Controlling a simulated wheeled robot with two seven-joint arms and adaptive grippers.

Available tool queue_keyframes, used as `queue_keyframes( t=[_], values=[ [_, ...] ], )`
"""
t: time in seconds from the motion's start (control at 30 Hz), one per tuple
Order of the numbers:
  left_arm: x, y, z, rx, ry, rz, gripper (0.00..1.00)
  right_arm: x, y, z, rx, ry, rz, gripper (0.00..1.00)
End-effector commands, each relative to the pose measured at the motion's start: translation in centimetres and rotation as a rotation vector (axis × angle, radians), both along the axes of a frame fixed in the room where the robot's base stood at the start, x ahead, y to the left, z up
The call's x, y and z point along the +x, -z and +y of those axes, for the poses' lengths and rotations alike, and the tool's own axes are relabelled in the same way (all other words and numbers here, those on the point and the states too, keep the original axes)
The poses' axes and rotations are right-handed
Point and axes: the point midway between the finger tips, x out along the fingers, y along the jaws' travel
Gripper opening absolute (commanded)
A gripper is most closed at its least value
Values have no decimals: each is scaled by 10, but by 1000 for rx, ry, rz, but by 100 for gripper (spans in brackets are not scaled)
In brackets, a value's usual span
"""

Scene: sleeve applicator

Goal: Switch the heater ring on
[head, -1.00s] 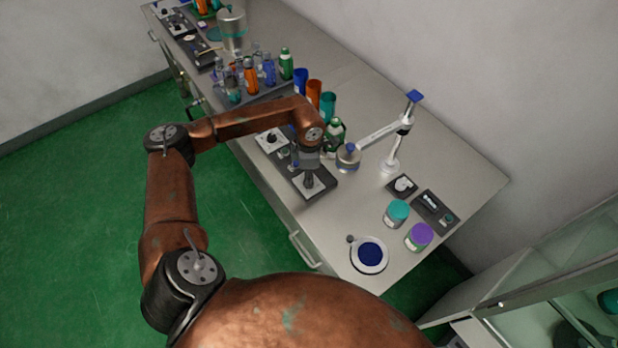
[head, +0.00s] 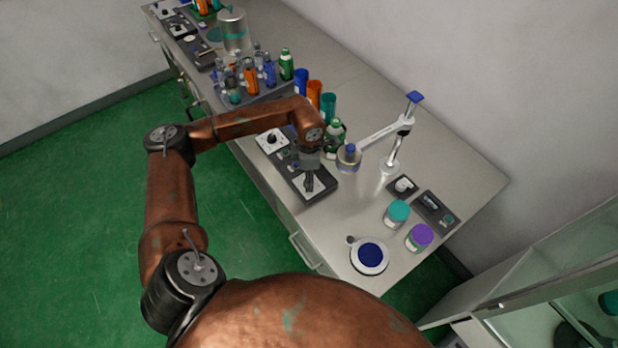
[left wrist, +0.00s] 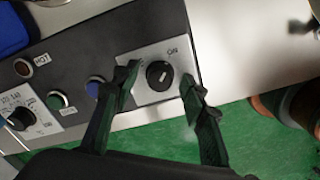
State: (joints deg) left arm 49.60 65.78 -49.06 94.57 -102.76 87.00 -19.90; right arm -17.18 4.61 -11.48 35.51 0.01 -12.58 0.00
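A dark control panel (left wrist: 70,45) lies at the table's front edge and also shows in the head view (head: 325,189). A black rotary knob (left wrist: 160,75) sits on a silver plate (left wrist: 143,50) at the panel's right end in the left wrist view. My left gripper (left wrist: 157,84) is open, with one finger on each side of this knob and a gap to it. In the head view the gripper (head: 309,181) points down over the plate and hides the knob. The heater ring cannot be told for certain. My right gripper is not in view.
The panel also carries a blue button (left wrist: 95,87), a green button (left wrist: 57,100), a HOT lamp (left wrist: 22,62) and another knob (left wrist: 18,118). A flask (head: 348,158) stands behind the panel, near a stand (head: 392,160). A bottle rack (head: 262,97) is farther left.

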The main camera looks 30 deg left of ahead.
Motion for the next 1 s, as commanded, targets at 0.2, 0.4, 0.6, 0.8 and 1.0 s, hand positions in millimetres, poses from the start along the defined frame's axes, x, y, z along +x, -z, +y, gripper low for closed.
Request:
queue_keyframes(
  t=[0.2, 0.4, 0.6, 0.8, 1.0],
  values=[
    [1, -17, 0, 0, 0, -4, 40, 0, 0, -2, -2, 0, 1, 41],
    [1, -58, 0, 1, 0, -4, 40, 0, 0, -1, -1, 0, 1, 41],
    [1, -96, 0, 0, 1, -2, 40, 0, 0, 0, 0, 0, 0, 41],
    [1, -117, 0, 0, 0, -1, 40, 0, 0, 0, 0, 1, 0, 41],
    [0, -120, 0, -1, 0, -1, 40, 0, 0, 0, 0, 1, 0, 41]
  ],
)
